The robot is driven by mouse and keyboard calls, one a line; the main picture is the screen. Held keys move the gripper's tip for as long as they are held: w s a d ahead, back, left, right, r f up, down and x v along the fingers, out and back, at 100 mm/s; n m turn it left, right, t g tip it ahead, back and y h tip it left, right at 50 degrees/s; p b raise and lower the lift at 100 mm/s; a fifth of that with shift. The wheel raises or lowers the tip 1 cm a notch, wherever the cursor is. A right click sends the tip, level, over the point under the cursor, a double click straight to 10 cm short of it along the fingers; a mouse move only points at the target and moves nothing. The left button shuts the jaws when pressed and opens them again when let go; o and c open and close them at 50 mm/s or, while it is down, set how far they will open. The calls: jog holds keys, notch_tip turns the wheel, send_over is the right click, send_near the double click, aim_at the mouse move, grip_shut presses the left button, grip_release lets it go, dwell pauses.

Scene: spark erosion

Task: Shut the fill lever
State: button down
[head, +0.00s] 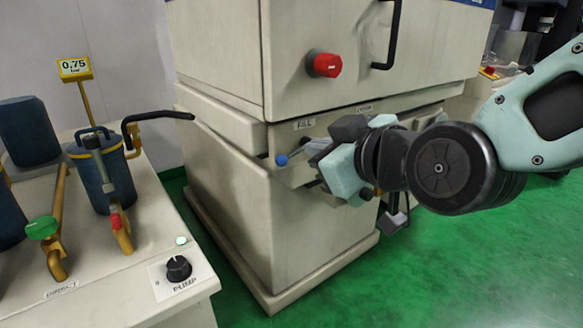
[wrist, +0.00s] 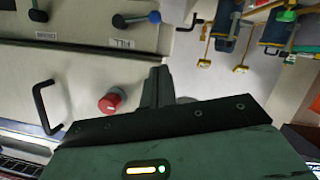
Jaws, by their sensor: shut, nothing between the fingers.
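The fill lever ends in a blue ball knob (head: 281,160) and sits on the front of the beige machine, under the FILL label (head: 304,124). It sticks out sideways, to the left in the head view. In the wrist view, the fill lever (wrist: 138,18) is at the top, with the blue knob on its right end. My gripper (head: 314,147) is just right of the knob in the head view and hides part of the lever. In the wrist view, my gripper (wrist: 157,75) is shut and empty, with a visible gap to the lever.
A red knob (head: 324,65) and a black handle (head: 390,35) stick out from the machine above. A second lever with a black knob (wrist: 38,15) is near the fill lever. A bench (head: 110,285) with blue canisters and a pump dial (head: 179,268) stands left.

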aim_at(295, 152)
jog(key=shift+w+p, duration=0.15)
jog(key=shift+p, duration=0.35)
jog(key=shift+d+f+p+x, duration=0.2)
jog(key=shift+f+p+x, duration=0.25)
jog(key=shift+p+x, duration=1.45)
jog(key=shift+d+f+p+x, duration=0.2)
jog(key=shift+f+p+x, duration=0.2)
jog(key=shift+p+x, duration=1.5)
jog(key=shift+d+f+p+x, duration=0.2)
jog(key=shift+f+p+x, duration=0.25)
jog(key=shift+p+x, duration=1.4)
jog(key=shift+w+a+f+b, duration=0.3)
jog(key=shift+w+b, duration=0.2)
jog(key=shift+b, duration=0.3)
